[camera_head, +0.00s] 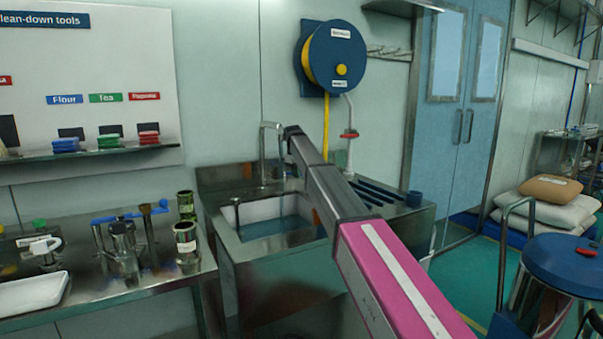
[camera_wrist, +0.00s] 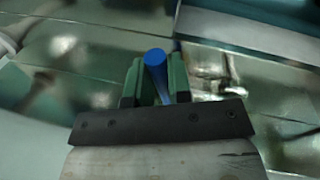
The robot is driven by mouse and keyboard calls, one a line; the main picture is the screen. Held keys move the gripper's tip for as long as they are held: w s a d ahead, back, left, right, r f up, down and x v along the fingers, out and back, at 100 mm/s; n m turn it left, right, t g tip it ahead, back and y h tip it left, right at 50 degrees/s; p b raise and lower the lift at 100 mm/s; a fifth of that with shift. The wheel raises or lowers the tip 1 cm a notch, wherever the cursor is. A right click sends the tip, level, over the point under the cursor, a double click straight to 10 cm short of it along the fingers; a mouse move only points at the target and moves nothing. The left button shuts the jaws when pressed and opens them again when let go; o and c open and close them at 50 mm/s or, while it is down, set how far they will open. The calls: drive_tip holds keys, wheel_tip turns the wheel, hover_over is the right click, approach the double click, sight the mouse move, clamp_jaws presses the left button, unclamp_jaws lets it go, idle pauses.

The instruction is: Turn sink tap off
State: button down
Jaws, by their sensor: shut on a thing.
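The steel sink (camera_head: 225,245) stands against the back wall, and its basin holds bluish water (camera_head: 275,227). The grey gooseneck sink tap (camera_head: 264,150) rises behind the basin. My arm reaches toward it, and its far end is just right of the spout in the head view; my fingers cannot be made out there. In the wrist view my gripper (camera_wrist: 155,85) has green fingers shut on a blue round handle (camera_wrist: 155,60). The handle stands between both fingers. The wrist view does not clearly show how this handle joins the tap.
A bench (camera_head: 95,295) with metal vessels and a white tray (camera_head: 33,293) is left of the sink. A blue hose reel (camera_head: 338,60) hangs above, its yellow hose running down behind my arm. A blue-lidded drum (camera_head: 560,265) stands at right. Green floor is clear near the doors.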

drive_tip(key=shift+s+a+m, duration=0.4)
drive_tip(key=shift+a+m, duration=0.05)
drive_tip(key=shift+m, duration=0.25)
drive_tip(key=c, duration=1.1)
unclamp_jaws()
drive_tip(key=shift+o, duration=0.2)
